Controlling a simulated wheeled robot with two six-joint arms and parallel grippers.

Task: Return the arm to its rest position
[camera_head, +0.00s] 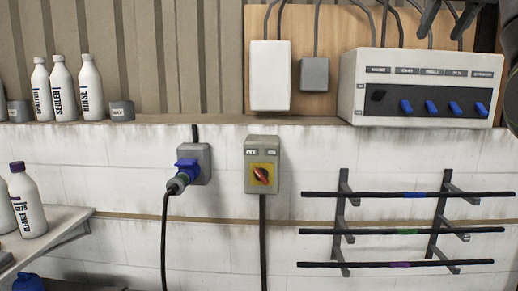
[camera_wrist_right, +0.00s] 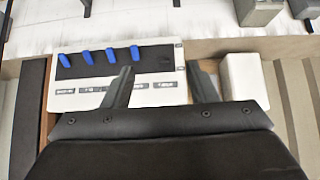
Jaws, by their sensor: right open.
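My right gripper (camera_head: 440,34) shows at the top right of the head view, its two dark fingers spread apart and pointing down. It is above the white control box, in front of the wooden board, and nothing is between its fingers. In the right wrist view the open gripper (camera_wrist_right: 161,68) has its fingers apart, with the control box (camera_wrist_right: 90,99) behind them, upside down. Part of my right arm shows at the right edge of the head view. My left gripper is in neither view.
The control box (camera_head: 357,82) with blue switches stands on a ledge (camera_head: 220,122). Below are a rotary switch (camera_head: 249,184), a blue plug (camera_head: 186,171) in a socket and a rack (camera_head: 341,207) with three rods. Bottles (camera_head: 91,88) stand left.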

